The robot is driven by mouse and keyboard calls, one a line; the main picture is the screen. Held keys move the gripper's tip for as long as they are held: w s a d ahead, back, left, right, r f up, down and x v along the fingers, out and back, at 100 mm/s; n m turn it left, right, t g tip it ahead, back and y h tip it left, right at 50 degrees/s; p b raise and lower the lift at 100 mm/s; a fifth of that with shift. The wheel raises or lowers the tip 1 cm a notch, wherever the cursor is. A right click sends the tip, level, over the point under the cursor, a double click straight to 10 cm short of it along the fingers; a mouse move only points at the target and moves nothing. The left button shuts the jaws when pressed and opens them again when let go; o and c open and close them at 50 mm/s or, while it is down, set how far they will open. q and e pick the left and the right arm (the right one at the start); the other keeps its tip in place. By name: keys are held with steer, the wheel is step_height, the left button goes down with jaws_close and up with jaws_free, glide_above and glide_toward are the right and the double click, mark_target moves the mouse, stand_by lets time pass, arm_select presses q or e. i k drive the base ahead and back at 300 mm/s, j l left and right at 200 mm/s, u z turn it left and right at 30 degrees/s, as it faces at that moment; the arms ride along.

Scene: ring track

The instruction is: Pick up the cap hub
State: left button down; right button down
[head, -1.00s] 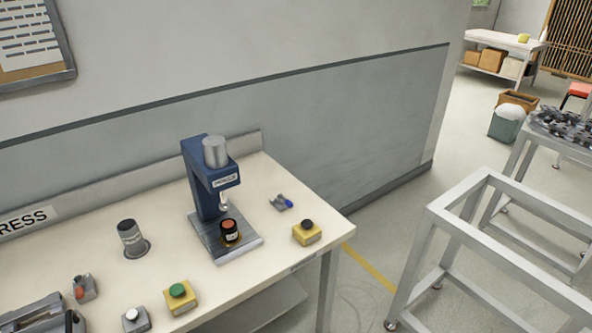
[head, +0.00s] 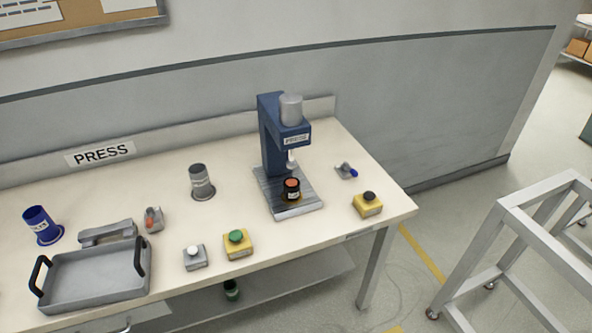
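A small black cylinder with an orange top (head: 292,189) stands upright on the base of the blue press (head: 274,145), under its ram. It may be the cap hub, but its label is too small to read. The ram tip looks just above it, and I cannot tell whether they touch. A grey cylinder with a dark top (head: 199,176) stands upright on a round base on the table (head: 330,245), left of the press. Neither of my grippers is in view.
A grey tray (head: 92,282) with black handles and a blue cup (head: 40,222) are at the left. Button boxes, one green-topped (head: 237,241) and one black-topped (head: 368,201), line the front edge. A metal frame (head: 520,215) stands on the floor at right.

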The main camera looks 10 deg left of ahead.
mark_target(291, 194)
steer(key=i+l+u, duration=0.35)
steer(key=i+l, duration=0.5)
